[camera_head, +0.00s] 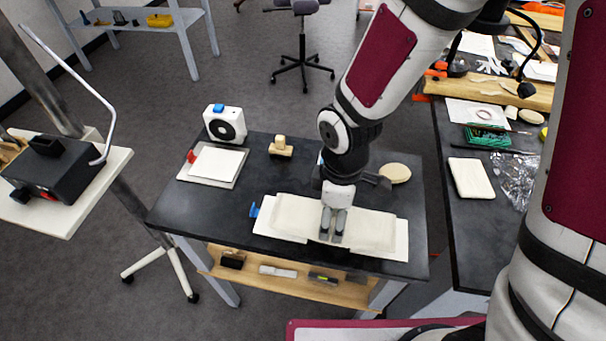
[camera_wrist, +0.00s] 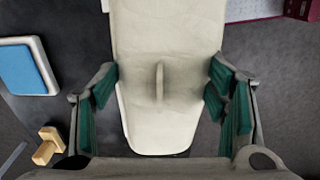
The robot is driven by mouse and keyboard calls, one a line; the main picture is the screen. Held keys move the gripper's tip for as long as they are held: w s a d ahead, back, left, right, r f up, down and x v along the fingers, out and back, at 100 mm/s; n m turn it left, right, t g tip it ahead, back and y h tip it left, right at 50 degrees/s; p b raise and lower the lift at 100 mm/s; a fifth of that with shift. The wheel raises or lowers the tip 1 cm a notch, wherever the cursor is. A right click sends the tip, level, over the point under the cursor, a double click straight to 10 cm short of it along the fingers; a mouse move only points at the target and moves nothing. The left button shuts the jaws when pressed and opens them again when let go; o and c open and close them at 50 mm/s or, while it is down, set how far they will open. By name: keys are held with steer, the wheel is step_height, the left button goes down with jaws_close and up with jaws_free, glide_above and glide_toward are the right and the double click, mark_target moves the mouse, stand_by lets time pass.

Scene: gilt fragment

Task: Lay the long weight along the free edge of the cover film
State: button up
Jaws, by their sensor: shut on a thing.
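My gripper (camera_head: 333,238) points down over the front middle of the dark table. In the wrist view, my gripper (camera_wrist: 160,95) has its green-padded fingers on either side of a long cream piece (camera_wrist: 165,25), which I take for the long weight. This has a raised ridge in its middle and a rounded near end. In the head view, broad cream layers (camera_head: 295,215) lie over a white sheet (camera_head: 388,252) under my gripper. I cannot tell the cover film and its free edge from these layers, nor whether the weight touches them.
A blue clip (camera_head: 254,210) is at the sheet's left end. Behind stand a white fan-like device (camera_head: 225,124), a tray with white sheets (camera_head: 213,166), a wooden block (camera_head: 281,148) and a round cream disc (camera_head: 395,173). A cluttered bench is at right.

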glide_above(306, 189)
steer(key=shift+f, duration=0.6)
steer(key=shift+w+f+p, duration=0.1)
steer(key=shift+f+p, duration=0.4)
steer(key=shift+f, duration=1.25)
steer(key=shift+f, duration=0.1)
steer(key=o, duration=1.9)
steer(key=shift+f, duration=0.1)
steer(key=shift+o, duration=0.2)
step_height(306, 189, up, 12)
steer(key=shift+r+b, duration=0.2)
steer(key=shift+b, duration=0.15)
steer(key=shift+r, duration=0.1)
